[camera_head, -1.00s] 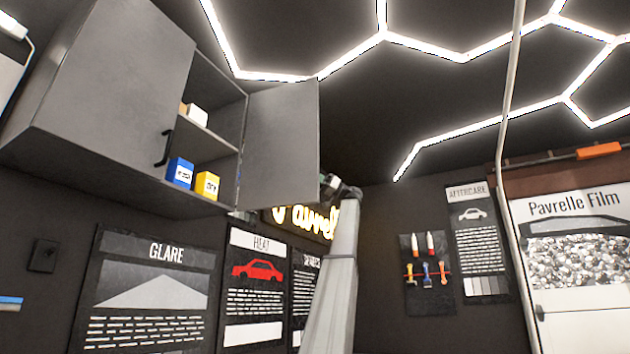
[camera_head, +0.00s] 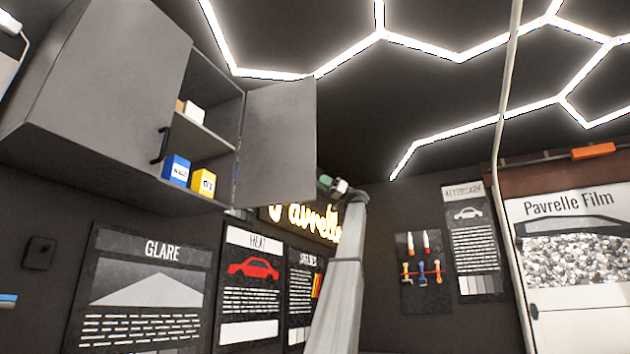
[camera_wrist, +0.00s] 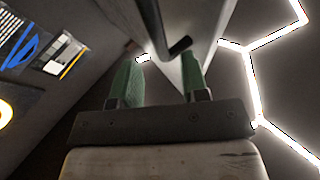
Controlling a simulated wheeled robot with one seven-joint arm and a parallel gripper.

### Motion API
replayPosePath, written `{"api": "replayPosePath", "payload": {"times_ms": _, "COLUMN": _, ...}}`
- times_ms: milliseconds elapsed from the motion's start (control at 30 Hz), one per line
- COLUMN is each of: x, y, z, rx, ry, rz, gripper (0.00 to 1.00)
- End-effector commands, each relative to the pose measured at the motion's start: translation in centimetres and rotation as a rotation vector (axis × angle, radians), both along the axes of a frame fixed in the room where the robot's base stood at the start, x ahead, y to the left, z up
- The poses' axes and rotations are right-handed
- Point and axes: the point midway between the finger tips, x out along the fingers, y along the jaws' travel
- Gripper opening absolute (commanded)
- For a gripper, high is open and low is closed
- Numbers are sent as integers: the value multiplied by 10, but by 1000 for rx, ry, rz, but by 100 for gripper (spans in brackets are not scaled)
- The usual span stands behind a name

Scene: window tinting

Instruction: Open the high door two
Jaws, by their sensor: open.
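A grey wall cabinet (camera_head: 85,185) hangs at the upper left in the head view. Its right door (camera_head: 278,145) stands swung wide open, showing the shelves. Its left door (camera_head: 120,75) is shut, with a black handle (camera_head: 162,145). My gripper (camera_head: 325,184) is by the lower outer edge of the open door, partly hidden by my wrist. In the wrist view my gripper (camera_wrist: 160,75) has its green fingers apart. The grey door panel (camera_wrist: 165,20) and a short dark handle (camera_wrist: 180,46) show just beyond and between them. I cannot tell whether they touch.
A blue box (camera_head: 176,170) and a yellow box (camera_head: 203,182) stand on the cabinet's lower shelf, with a white box (camera_head: 193,112) above. Posters and a glowing sign (camera_head: 305,218) are on the wall below. A pale hose (camera_head: 505,100) hangs at the right.

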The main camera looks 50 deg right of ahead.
Motion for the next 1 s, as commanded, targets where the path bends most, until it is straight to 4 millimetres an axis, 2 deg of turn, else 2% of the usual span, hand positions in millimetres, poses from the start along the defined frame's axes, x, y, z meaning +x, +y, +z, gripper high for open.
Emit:
{"api": "replayPosePath", "payload": {"times_ms": 100, "x": -12, "y": -20, "z": -10, "rx": 1, "ry": 0, "rz": -3, "gripper": 41}}
{"api": "replayPosePath", "payload": {"times_ms": 300, "x": -26, "y": -41, "z": -20, "rx": 0, "ry": 0, "rz": -1, "gripper": 41}}
{"api": "replayPosePath", "payload": {"times_ms": 1000, "x": -28, "y": -44, "z": -22, "rx": 0, "ry": 0, "rz": 0, "gripper": 41}}
